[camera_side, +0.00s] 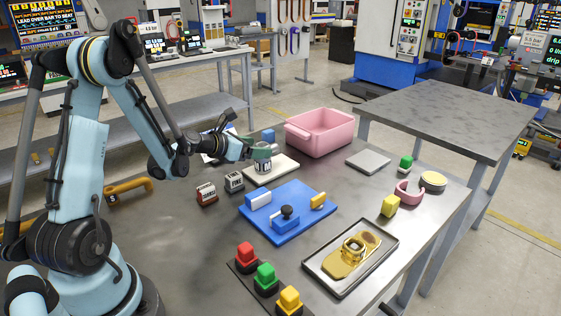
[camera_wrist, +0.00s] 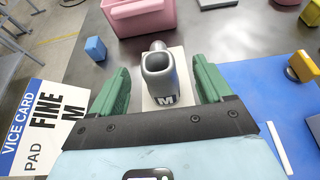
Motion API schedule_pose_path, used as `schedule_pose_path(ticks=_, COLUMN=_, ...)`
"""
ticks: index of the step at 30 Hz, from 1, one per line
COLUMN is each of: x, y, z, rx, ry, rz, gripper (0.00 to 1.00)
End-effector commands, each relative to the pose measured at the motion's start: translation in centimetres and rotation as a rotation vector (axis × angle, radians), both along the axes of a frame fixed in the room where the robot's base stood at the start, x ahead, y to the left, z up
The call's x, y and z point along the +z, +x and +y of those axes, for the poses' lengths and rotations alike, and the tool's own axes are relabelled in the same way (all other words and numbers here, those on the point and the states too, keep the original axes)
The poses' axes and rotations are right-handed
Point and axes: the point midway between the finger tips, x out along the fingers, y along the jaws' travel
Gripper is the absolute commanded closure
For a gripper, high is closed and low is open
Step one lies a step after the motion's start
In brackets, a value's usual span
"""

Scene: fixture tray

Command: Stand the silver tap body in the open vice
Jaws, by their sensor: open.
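The silver tap body (camera_wrist: 160,75), a hollow grey piece marked M, is on a white pad (camera_side: 285,165). In the side view the tap body (camera_side: 262,167) shows just below my gripper (camera_side: 262,152). In the wrist view my gripper (camera_wrist: 160,90) is open, with one green finger on each side of the tap body and visible gaps between. The vice (camera_side: 285,225) stands on a blue base, with a white-faced block, a black knob and a yellow piece. Its blue base (camera_wrist: 265,90) shows at right in the wrist view. The gap between its jaws is not clear.
A vice card (camera_wrist: 40,125) reads "PAD FINE M". A pink bin (camera_side: 320,135) and a blue block (camera_wrist: 95,48) are behind. Two small marked blocks (camera_side: 206,193) stand left of the vice. A dark tray (camera_side: 320,275) with a brass part and several coloured buttons (camera_side: 265,275) are at the front.

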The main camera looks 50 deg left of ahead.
Motion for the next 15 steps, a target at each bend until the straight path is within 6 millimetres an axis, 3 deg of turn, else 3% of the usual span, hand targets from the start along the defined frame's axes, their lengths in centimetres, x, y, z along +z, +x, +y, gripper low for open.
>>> schedule_pose_path(ticks=15, x=-2.4, y=4.5, z=0.2, rx=-0.002, ry=0.001, rz=0.0, gripper=0.21)
